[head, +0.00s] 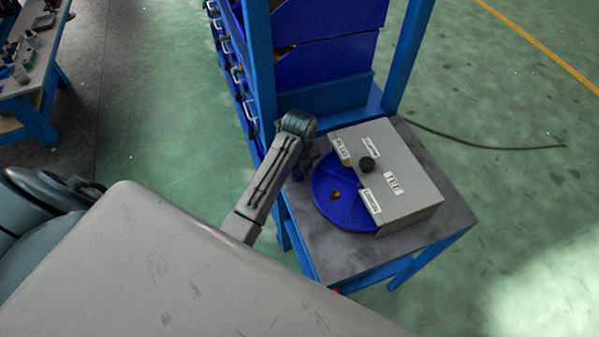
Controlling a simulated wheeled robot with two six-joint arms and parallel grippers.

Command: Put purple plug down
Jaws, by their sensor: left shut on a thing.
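My left gripper (303,166) is at the left edge of the grey stand top, beside the blue round tray (331,211). It is small and dark in the head view, partly hidden by my own arm. It is shut on the purple plug (297,174), of which only a small dark purple bit shows. I cannot tell whether the plug touches the stand top. A small orange-brown piece (335,195) lies in the blue tray. My right gripper is not in view.
Blue posts and blue bins (325,62) rise behind. The stand top (345,266) is bare at the front. A black cable (480,143) lies on the floor at right.

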